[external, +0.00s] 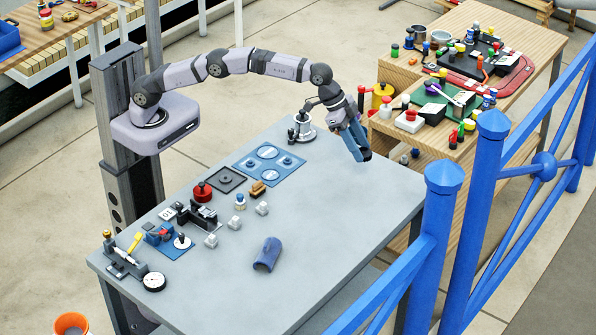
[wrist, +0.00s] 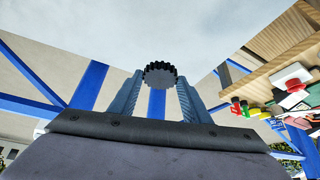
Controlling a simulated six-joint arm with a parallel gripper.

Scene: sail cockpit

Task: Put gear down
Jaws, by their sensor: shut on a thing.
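A dark toothed gear (wrist: 160,74) sits between the fingertips of my gripper (wrist: 160,88) in the wrist view, and both fingers close on it. In the external view my gripper (external: 359,146) reaches over the far right part of the grey table (external: 340,215), fingers tilted downward. The gear there is only a dark shape at the fingertips, and its exact gap above the table is hard to tell. A blue plate (external: 254,169) with round light-blue parts lies on the table, to the left of my gripper.
A silver fixture (external: 302,130) stands behind the plate. A dark square tray (external: 226,180), a red knob (external: 202,193), several small blocks and a blue curved piece (external: 267,254) lie left and in front. Blue railings (external: 436,245) border the right. The table's right side is clear.

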